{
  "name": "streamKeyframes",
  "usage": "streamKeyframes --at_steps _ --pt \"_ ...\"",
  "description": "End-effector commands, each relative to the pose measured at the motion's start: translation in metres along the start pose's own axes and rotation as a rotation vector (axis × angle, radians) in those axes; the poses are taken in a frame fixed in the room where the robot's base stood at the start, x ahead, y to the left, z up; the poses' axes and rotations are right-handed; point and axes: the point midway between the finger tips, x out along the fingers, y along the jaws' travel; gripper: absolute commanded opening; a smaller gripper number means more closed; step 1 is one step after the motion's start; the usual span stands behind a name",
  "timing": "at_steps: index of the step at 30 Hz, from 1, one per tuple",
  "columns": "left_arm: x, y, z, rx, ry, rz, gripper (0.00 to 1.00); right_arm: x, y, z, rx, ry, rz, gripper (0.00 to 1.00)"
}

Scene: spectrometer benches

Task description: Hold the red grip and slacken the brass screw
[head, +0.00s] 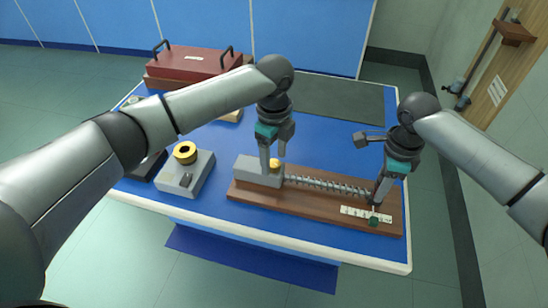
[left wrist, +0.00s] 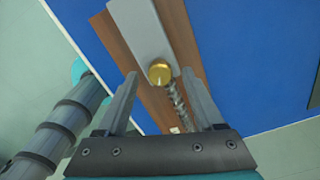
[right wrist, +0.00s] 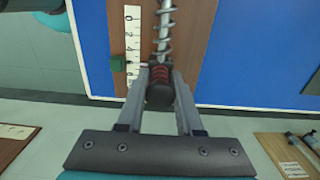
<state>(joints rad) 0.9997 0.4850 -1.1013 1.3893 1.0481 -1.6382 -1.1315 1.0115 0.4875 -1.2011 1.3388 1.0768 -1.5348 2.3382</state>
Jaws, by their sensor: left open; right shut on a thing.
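The brass screw (head: 274,163) is a small round knob at the end of a grey block (head: 252,172) on a brown wooden board (head: 300,205). It also shows in the left wrist view (left wrist: 160,72). My left gripper (head: 274,166) is open, with its fingers on either side of the screw; I cannot tell if they touch it. A coil spring (head: 325,184) runs from the block along the board to the right. My right gripper (head: 378,198) is shut on the red grip (right wrist: 160,76) at the spring's far end. The grip is ribbed and partly hidden by the fingers.
A white scale (head: 352,212) and a small green block (head: 374,221) lie by the board's right end. A red case (head: 190,64) and a dark mat (head: 335,98) are at the back.

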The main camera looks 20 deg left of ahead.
Motion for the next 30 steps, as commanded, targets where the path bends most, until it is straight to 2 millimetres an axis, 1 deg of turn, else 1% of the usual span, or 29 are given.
streamKeyframes --at_steps 1,4,12,30 --pt "0.0042 0.0004 0.0000 0.000 0.000 0.001 0.69 0.0022 0.0018 -0.0016 0.001 0.005 0.006 0.00" --pt "0.0079 0.0000 0.0000 0.001 -0.001 -0.001 0.69 0.0022 0.0018 -0.0016 0.001 0.005 0.007 0.00" --pt "0.0085 0.0000 0.0000 0.001 -0.001 -0.001 0.68 0.0022 0.0018 -0.0017 0.001 0.005 0.006 0.00" --pt "0.0080 0.0000 0.0000 0.000 0.000 -0.001 0.01 0.0022 0.0018 -0.0018 0.001 0.005 0.006 0.00"
